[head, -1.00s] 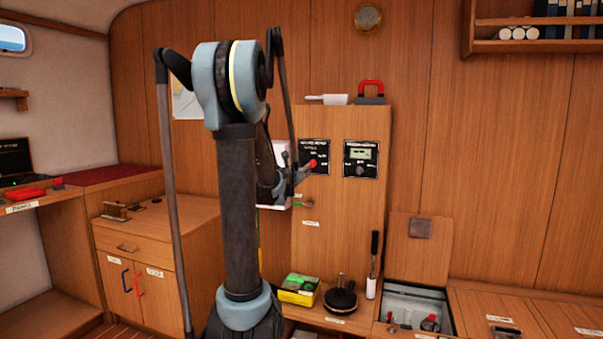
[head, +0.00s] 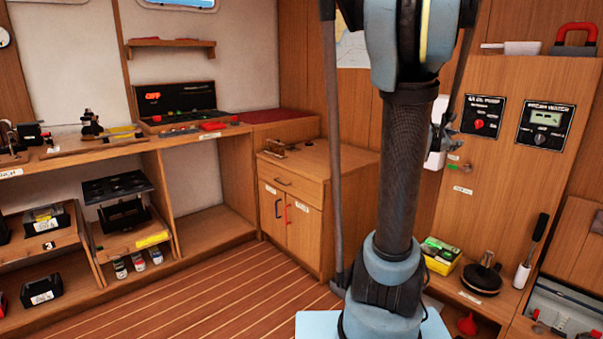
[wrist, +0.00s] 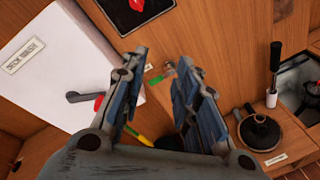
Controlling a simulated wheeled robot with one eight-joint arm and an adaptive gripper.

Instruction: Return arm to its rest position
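My arm stands upright in the right half of the head view, with a dark column and blue-grey joints. My gripper (head: 447,132) is partly hidden behind the arm, to the left of a black panel with a red knob (head: 479,124). In the wrist view my gripper (wrist: 160,62) has its two fingers apart, with nothing between them. The red knob (wrist: 137,4) shows at the top edge there, clear of the fingers.
A wooden cabinet (head: 500,178) carries the panel and a second panel with a display (head: 546,127). A white box (wrist: 70,65) is close on the gripper's left. A yellow-green box (head: 440,256) and black round item (head: 482,278) stand below. Floor (head: 230,295) is clear at left.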

